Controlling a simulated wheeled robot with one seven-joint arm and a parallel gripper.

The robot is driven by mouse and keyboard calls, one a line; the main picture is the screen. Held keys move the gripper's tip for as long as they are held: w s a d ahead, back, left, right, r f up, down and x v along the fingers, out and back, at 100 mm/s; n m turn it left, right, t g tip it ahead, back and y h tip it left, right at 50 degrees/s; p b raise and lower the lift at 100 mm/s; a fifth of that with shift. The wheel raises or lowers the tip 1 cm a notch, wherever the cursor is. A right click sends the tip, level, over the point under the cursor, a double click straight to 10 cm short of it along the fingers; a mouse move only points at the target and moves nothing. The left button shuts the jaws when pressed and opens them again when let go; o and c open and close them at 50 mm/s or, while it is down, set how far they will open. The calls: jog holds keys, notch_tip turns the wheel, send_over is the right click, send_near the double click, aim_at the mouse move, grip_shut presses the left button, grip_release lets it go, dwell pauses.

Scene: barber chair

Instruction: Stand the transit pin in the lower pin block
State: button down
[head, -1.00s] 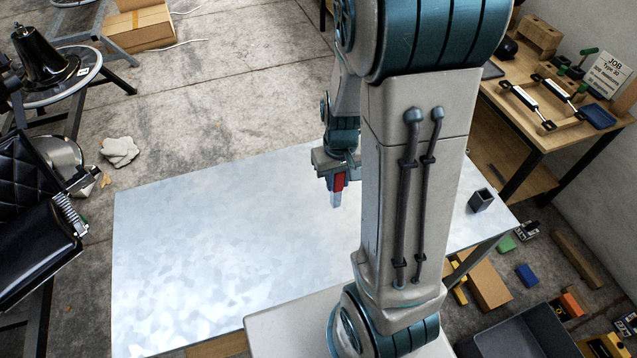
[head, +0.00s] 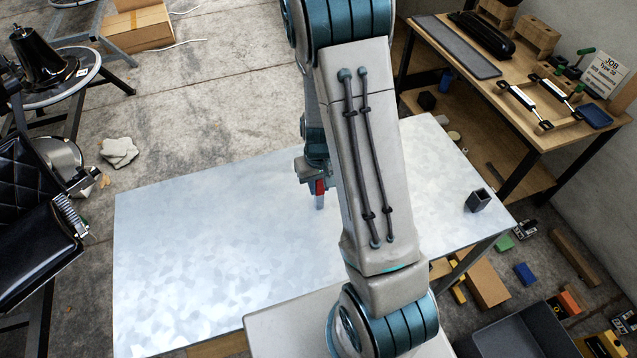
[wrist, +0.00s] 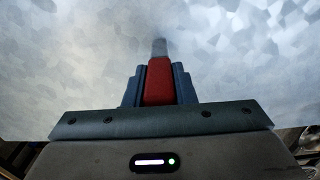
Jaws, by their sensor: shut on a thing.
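My gripper (head: 318,184) is shut on the transit pin (head: 320,201), which has a red grip and a pale metal end. The pin points down over the metal table, to the left of my arm. In the wrist view the red part of the pin (wrist: 159,82) sits between both blue fingers, with the grey end beyond them. A small dark square block with an open top (head: 478,201) stands near the table's right edge, well apart from the gripper. It looks like the lower pin block, but I cannot be sure.
The pale metal table (head: 200,260) is otherwise bare. A wooden workbench (head: 545,125) with tools and wooden blocks stands at right. A dark bin (head: 520,335) and loose parts lie on the floor at lower right. The black barber chair (head: 35,235) is at left.

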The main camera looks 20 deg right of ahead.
jog(key=shift+f, duration=0.15)
jog(key=c, duration=1.2)
grip_release()
notch_tip(320, 180, up, 12)
jog(key=shift+r, duration=0.15)
jog(key=s+a+r+t, duration=0.3)
jog(key=s+r, duration=1)
jog(key=s, duration=0.1)
jog(key=shift+s+a, duration=0.15)
jog(key=shift+s, duration=0.15)
